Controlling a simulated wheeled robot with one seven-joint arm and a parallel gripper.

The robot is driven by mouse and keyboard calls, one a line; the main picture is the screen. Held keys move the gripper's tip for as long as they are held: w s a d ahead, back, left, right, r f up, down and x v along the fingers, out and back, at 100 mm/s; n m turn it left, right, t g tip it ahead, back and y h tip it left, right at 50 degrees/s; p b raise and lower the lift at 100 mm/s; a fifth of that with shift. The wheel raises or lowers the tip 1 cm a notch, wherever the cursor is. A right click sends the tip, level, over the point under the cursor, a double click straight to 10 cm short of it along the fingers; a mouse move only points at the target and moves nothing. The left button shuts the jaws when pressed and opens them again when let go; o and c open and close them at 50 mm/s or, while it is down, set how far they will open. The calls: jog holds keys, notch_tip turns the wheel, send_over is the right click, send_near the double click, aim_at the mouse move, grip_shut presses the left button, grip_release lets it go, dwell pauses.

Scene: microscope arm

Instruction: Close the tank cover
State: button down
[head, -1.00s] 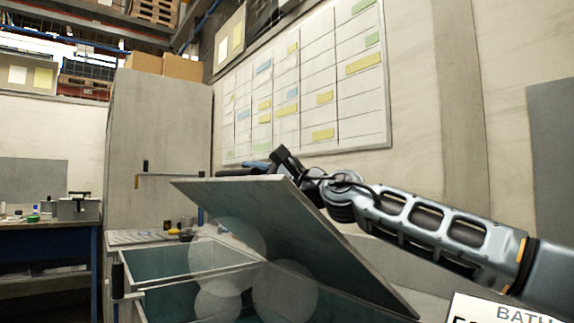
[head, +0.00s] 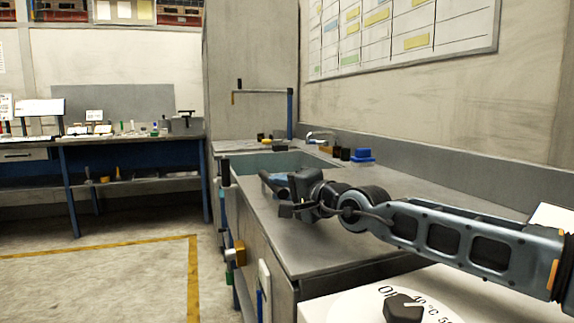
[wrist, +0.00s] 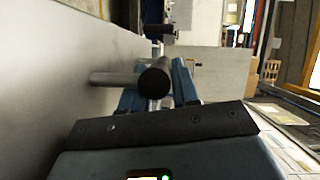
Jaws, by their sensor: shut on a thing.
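The tank cover (head: 350,238) is a grey panel that now looks flat, level with the counter. The tank's far part (head: 285,160) still shows as an open teal-walled basin beyond it. My gripper (head: 280,188) is low at the cover's left side, by the basin's near end. In the wrist view my gripper (wrist: 157,90) has its blue fingers on both sides of a bar handle (wrist: 120,78) with a round black end, and is shut on it. The grey panel (wrist: 60,55) fills the left of that view. The cover's far edge is partly hidden by my arm.
A white panel with a black dial (head: 403,307) stands at the front right. A blue box (head: 362,155) and small items sit against the wall behind the counter. A workbench (head: 130,150) is at the left. The floor (head: 100,270) before it is clear.

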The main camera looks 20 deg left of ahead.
jog(key=shift+f, duration=0.65)
jog(key=c, duration=0.9)
grip_release()
jog(key=shift+s+f, duration=0.1)
jog(key=shift+p, duration=0.3)
jog(key=shift+s+d+r+p, duration=0.25)
jog(key=shift+d+p, duration=0.2)
jog(key=shift+p, duration=0.5)
jog(key=p+v, duration=0.2)
jog(key=p, duration=0.1)
jog(key=shift+w+r, duration=0.1)
jog(key=shift+r, duration=0.1)
jog(key=p+v, duration=0.4)
jog(key=shift+s+d+p, duration=0.2)
jog(key=shift+d+p, duration=0.15)
jog(key=shift+r, duration=0.1)
